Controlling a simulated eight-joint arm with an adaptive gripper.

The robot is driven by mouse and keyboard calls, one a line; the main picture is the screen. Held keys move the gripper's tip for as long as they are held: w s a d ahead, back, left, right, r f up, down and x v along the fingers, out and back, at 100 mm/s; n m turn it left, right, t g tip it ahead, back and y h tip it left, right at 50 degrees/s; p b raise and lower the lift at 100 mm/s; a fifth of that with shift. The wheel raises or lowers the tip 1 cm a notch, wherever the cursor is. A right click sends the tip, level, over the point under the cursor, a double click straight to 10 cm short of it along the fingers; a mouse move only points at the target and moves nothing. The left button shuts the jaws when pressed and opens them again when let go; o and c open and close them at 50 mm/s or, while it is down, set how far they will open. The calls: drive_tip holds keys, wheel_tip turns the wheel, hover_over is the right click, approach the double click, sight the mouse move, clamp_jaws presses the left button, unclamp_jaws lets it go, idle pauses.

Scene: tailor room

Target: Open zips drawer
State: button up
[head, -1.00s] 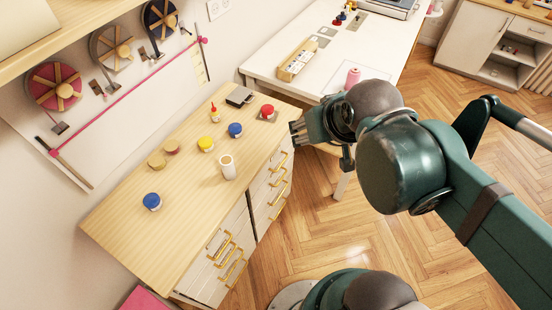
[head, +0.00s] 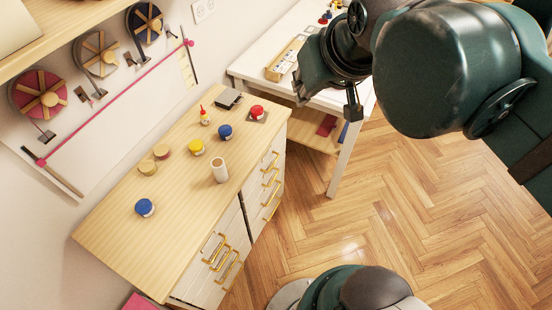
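The drawer cabinet (head: 195,278) has a light wood top and white fronts with yellow handles. The left bank shows handles (head: 228,264) low in the picture, and the right bank shows handles (head: 270,178) farther back. All the drawers look shut. I cannot read any label, so I cannot tell which is the zips drawer. My gripper (head: 312,72) is up and to the right of the cabinet, apart from it, near the white table. Its fingers are partly hidden by my arm, and I cannot see whether they are open.
The cabinet top holds a white cylinder (head: 220,170), several colored round containers such as a blue one (head: 145,207), a small red-tipped bottle (head: 204,116) and a dark flat box (head: 228,98). A white table (head: 245,70) stands behind. The wood floor (head: 340,215) beside the cabinet is clear.

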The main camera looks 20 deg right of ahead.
wheel_tip(320, 180, up, 5)
drive_tip(key=m+g+y+b, duration=0.2)
drive_tip(key=m+g+b, duration=0.4)
drive_tip(key=m+b, duration=0.45)
hover_over(275, 161)
drive_tip(key=s+d+b, duration=0.1)
drive_tip(key=b, duration=0.1)
drive_tip(key=n, duration=0.1)
drive_tip(key=s+d+x, duration=0.1)
drive_tip(key=d+x, duration=0.2)
drive_tip(key=x, duration=1.4)
drive_tip(key=s+d+f+x, duration=0.1)
drive_tip(key=s+d+x, duration=0.1)
drive_tip(key=x, duration=1.6)
drive_tip(key=s+d+f+x, duration=0.1)
drive_tip(key=d+x, duration=0.3)
drive_tip(key=x, duration=1.4)
drive_tip(key=shift+s+d+f+h, duration=0.2)
drive_tip(key=shift+s+d+h, duration=0.1)
drive_tip(key=shift+s, duration=0.6)
drive_tip(key=shift+w+a+f+b, duration=0.15)
drive_tip(key=shift+f+b, duration=0.1)
drive_tip(key=shift+f, duration=1)
drive_tip(key=shift+w+a+f+b, duration=0.2)
drive_tip(key=shift+f+b, duration=0.1)
drive_tip(key=shift+f, duration=1)
drive_tip(key=shift+w+a+f+b, duration=0.15)
drive_tip(key=shift+f+b, duration=0.1)
drive_tip(key=shift+f, duration=1)
